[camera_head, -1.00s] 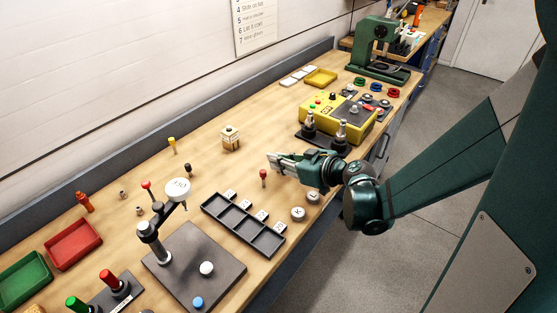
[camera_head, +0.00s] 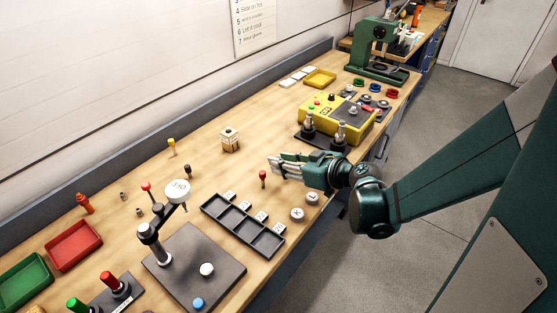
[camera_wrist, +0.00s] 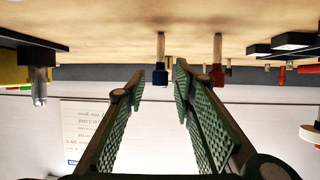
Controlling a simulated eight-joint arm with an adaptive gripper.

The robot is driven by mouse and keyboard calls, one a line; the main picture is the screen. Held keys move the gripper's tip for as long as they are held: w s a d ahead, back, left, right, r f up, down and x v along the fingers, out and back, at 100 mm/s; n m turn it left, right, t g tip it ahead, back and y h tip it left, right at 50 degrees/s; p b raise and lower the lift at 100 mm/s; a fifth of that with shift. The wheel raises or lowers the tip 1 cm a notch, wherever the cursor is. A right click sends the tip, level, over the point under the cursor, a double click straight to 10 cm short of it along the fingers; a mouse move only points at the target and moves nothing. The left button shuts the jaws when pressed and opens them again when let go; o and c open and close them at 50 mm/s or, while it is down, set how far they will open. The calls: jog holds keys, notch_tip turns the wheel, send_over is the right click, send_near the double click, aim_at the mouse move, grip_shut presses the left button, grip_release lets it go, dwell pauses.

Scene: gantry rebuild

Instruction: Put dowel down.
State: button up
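My gripper (camera_head: 272,167) is low over the bench, right of its middle, pointing left. In the wrist view my gripper (camera_wrist: 155,88) has its two green ridged fingers parted, with a gap between the tips. A pale dowel with a dark blue end (camera_wrist: 160,72) shows in line with that gap, touching neither finger; its place in the head view is unclear. A pale dowel with a red end (camera_wrist: 218,70) stands to the right of the fingers. A red-topped dowel (camera_head: 263,176) stands upright on the bench just by the fingertips in the head view.
A black compartment tray (camera_head: 268,243) with white tiles lies in front of the gripper. A yellow box (camera_head: 335,120) and metal posts (camera_head: 340,133) stand to the right. A wooden block (camera_head: 230,142) and other small pins (camera_head: 172,143) stand behind. Bare bench lies around them.

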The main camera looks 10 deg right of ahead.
jog(key=p+v, duration=0.2)
jog(key=v, duration=0.7)
jog(key=shift+s+d+r, duration=0.15)
jog(key=shift+s+d, duration=0.1)
jog(key=shift+s, duration=0.05)
jog(key=shift+s, duration=0.1)
dwell(0.5)
jog(key=s+d+r+m+g+h, duration=0.1)
jog(key=s+d+r+m+h, duration=0.1)
jog(key=s, duration=0.6)
jog(key=s+d+r+m+g+h, duration=0.2)
jog(key=s+d+r+m+h, duration=0.1)
jog(key=s+m+h, duration=0.3)
jog(key=shift+s+r+h, duration=0.4)
jog(key=shift+s+r, duration=0.2)
jog(key=shift+s, duration=0.6)
jog(key=shift+d, duration=0.15)
